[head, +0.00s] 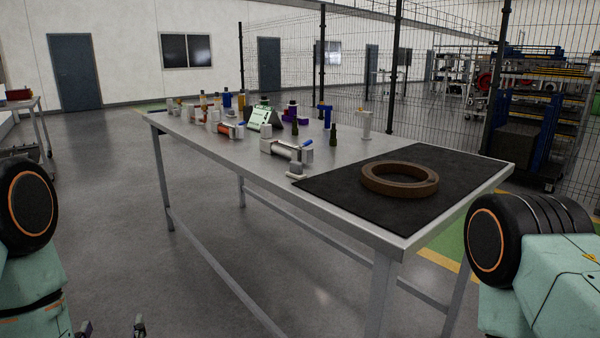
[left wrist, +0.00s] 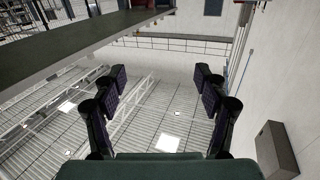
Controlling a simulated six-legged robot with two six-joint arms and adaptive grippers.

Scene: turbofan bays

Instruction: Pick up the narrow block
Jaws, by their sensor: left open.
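Several small parts stand on the metal table (head: 220,148) in the head view. I cannot tell which of them is the narrow block. Among them are a green angled piece (head: 262,118), a blue upright piece (head: 326,116) and a silver cylinder with a blue tip (head: 285,150). My left gripper (head: 112,328) shows only its fingertips at the bottom edge, in front of the table and apart from it. In the left wrist view its fingers (left wrist: 160,80) are spread wide with nothing between them. My right gripper is out of view.
A brown ring (head: 400,179) lies on a black mat (head: 330,188) at the table's near right end. A wire fence (head: 350,60) runs behind the table. A loaded rack (head: 540,120) stands at right.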

